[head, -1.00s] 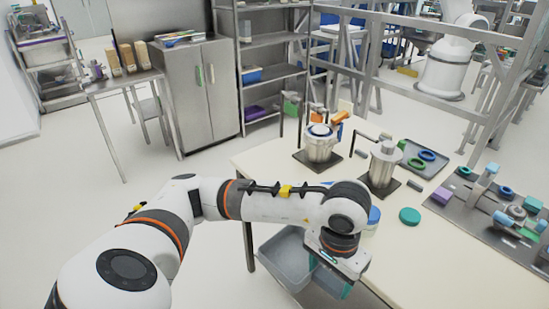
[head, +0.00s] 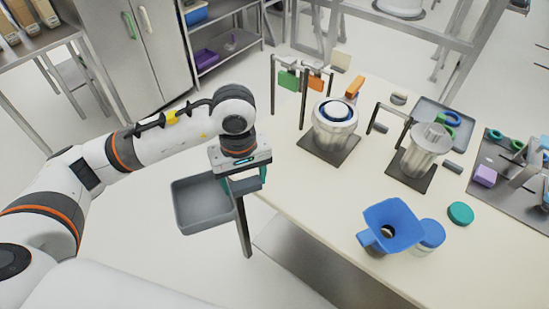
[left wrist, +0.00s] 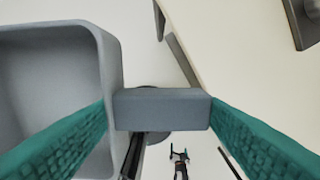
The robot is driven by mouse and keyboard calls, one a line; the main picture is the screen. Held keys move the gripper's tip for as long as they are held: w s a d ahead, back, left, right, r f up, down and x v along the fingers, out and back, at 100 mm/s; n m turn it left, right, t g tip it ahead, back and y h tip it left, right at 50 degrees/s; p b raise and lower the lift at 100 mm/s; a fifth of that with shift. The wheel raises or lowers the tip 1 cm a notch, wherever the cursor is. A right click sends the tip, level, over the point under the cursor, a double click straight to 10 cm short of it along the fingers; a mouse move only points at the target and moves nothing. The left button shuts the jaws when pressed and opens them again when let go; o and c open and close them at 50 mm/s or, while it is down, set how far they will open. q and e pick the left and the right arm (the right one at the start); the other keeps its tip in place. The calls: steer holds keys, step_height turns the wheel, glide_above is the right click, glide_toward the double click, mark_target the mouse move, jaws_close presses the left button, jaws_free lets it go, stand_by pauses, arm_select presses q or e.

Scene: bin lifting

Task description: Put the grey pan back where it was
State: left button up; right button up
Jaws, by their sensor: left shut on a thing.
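The grey pan (head: 203,226) is a shallow rectangular tray with a block handle on its right side. It hangs in the air off the left edge of the pale table, roughly level. My left gripper (head: 249,183) points down and is shut on the pan's handle. In the left wrist view the handle (left wrist: 162,110) sits between the two teal fingers, and the empty pan (left wrist: 112,75) fills the left side. My right gripper does not show in the head view.
The pale table (head: 310,190) lies to the right. It bears a blue funnel (head: 392,222), a teal disc (head: 460,213), two metal vessels on dark bases (head: 335,125) (head: 424,150), and a grey tray (head: 470,128). A cabinet and shelves stand behind. Floor is clear left of the table.

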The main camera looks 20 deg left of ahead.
arm_select(q)
steer(key=w+f+m, duration=0.2)
steer(key=w+m, duration=0.4)
steer(key=m, duration=0.9)
steer(key=w+f+m, duration=0.2)
steer(key=w+m, duration=0.3)
steer(key=m, duration=1)
steer(key=f+p, duration=0.1)
steer(key=f, duration=0.2)
steer(key=f+p, duration=0.1)
steer(key=f, duration=0.4)
steer(key=shift+w+a+f+p, duration=0.2)
steer(key=shift+a+f+p, duration=0.1)
steer(key=shift+f+p, duration=0.1)
steer(key=shift+f, duration=0.1)
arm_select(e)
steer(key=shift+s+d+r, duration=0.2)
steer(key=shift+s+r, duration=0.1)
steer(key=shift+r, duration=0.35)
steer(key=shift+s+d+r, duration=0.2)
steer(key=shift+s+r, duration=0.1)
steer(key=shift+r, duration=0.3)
arm_select(q)
steer(key=shift+f, duration=0.1)
